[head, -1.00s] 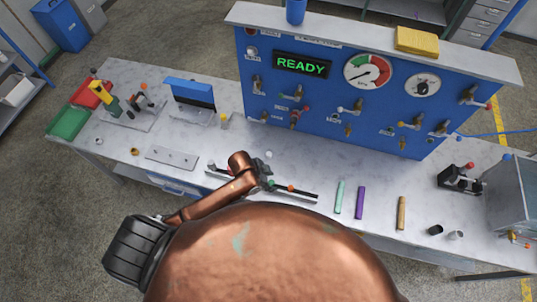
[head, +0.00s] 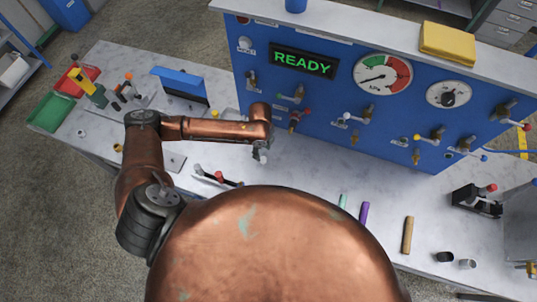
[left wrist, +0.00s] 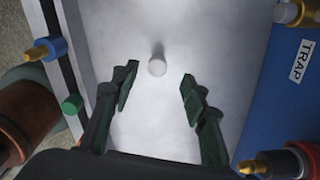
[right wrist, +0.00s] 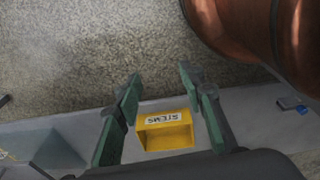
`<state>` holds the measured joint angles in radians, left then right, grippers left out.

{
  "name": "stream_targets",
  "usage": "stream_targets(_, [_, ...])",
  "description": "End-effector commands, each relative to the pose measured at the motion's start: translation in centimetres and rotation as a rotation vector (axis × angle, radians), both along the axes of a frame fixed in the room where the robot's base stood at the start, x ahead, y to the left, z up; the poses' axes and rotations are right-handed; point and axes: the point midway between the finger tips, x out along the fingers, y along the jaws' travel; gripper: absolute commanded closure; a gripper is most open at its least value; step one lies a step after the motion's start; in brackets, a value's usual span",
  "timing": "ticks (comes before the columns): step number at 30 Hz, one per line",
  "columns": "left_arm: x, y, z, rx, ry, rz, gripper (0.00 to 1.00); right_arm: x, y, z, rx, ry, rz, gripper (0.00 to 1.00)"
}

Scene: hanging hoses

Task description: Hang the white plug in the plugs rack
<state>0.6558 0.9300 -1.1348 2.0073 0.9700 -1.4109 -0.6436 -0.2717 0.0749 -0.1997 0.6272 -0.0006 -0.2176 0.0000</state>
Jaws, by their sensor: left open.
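The white plug (left wrist: 157,67) stands on the grey bench top, seen from above in the left wrist view. My left gripper (left wrist: 159,80) is open and empty above the bench, with the plug between and slightly beyond its fingertips in the picture. In the head view the left gripper (head: 259,148) is small and partly hidden by its arm. My right gripper (right wrist: 160,82) is open and empty.
The blue panel (head: 330,110) with valves and gauges rises behind the bench. A TRAP label (left wrist: 301,61) and fittings stand right of the left gripper. Coloured tubes (head: 407,235) lie at the right. A yellow STEMS bin (right wrist: 165,132) shows beyond the right gripper.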

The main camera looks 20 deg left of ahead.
Motion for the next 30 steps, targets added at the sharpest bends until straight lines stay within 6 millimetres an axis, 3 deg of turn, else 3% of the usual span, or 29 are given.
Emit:
stream_targets(11, [0.3, -1.1, -3.7, 0.002, 0.006, -0.021, 0.59, -5.6, -0.5, 0.4, -0.007, 0.067, -0.014, 0.64])
stream_targets(14, [0.1, -1.4, -5.2, 0.002, 0.006, -0.02, 0.59, -5.3, -0.8, 0.9, -0.009, 0.064, -0.012, 0.64])
stream_targets(19, [0.0, -1.4, -7.3, 0.003, 0.004, -0.019, 0.59, -3.0, -1.0, 1.2, -0.011, 0.035, -0.005, 0.64])
stream_targets(23, [0.1, -1.4, -7.8, 0.003, 0.002, -0.02, 0.59, -2.0, -1.0, 1.3, -0.01, 0.021, -0.003, 0.64])
stream_targets(28, [0.0, -1.3, -7.8, 0.003, 0.002, -0.018, 0.59, -2.2, -0.9, 1.2, -0.01, 0.024, -0.004, 0.64])
stream_targets(30, [0.0, -1.3, -7.8, 0.003, 0.002, -0.018, 0.64, -2.5, -0.8, 1.2, -0.009, 0.027, -0.005, 0.64])
